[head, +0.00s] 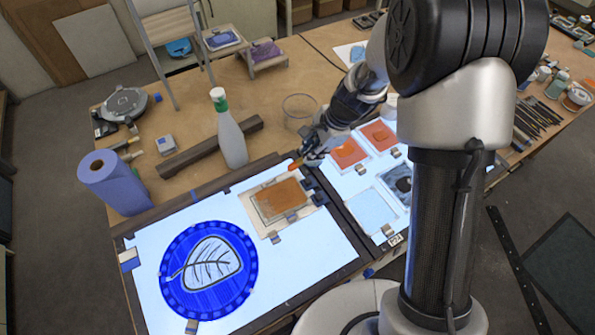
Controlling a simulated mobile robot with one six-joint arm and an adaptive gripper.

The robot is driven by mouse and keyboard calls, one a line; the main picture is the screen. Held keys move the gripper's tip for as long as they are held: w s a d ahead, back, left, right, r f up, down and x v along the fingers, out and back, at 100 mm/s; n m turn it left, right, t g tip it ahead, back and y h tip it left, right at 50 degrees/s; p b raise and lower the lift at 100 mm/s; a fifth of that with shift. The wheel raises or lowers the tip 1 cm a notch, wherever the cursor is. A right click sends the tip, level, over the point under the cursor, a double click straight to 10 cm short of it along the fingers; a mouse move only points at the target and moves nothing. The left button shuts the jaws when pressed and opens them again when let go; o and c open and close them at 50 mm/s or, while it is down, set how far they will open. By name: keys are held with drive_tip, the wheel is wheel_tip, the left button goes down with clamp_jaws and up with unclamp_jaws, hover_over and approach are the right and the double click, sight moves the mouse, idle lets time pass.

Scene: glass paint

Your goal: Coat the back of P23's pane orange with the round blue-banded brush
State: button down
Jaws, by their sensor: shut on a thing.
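My gripper (313,150) is over the far edge of the light table, shut on a slim tool, apparently the brush. The brush's orange end (295,165) points down and left, a little beyond a framed pane. Its blue band cannot be made out. That pane (281,198) lies flat in a pale frame, held by small clips, and has a brown-orange coat over most of it. No label on it is readable, so I cannot tell whether it is P23. Orange paint patches (348,152) (379,134) lie on pale squares right of the gripper.
A blue round leaf panel (208,270) lies at the front left of the light table. A blue paper roll (113,182) is at left. My arm hides much of the right side.

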drive_tip(key=s+a+b, duration=0.2)
drive_tip(key=s+a, duration=0.4)
drive_tip(key=s, duration=0.3)
wheel_tip(320, 180, down, 4)
drive_tip(key=b, duration=0.4)
drive_tip(key=shift+a, duration=0.15)
drive_tip(key=shift+f+b, duration=0.3)
drive_tip(key=shift+f, duration=0.25)
idle(0.6)
drive_tip(key=shift+s+a, duration=0.25)
drive_tip(key=shift+a, duration=0.25)
drive_tip(key=shift+s+a, duration=0.25)
drive_tip(key=shift+a, duration=0.2)
